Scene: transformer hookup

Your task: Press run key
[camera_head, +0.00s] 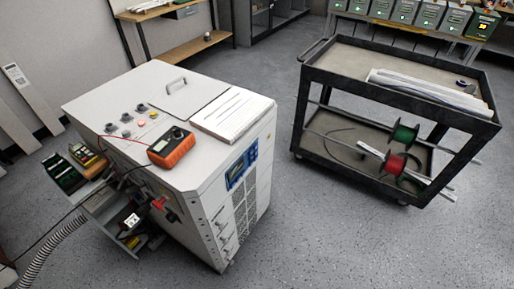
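A white cabinet (180,120) stands at the left. Its front face carries a blue panel with a small screen (236,172) and keys (252,155); the key labels are too small to read. Neither of my grippers shows in the head view.
White papers (232,114) lie on the cabinet top. Open trays with tools (130,240) stick out at its left side, with cables and a ribbed hose (50,248). A black cart (400,75) with wire spools stands right. Grey floor (330,230) before the panel is clear.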

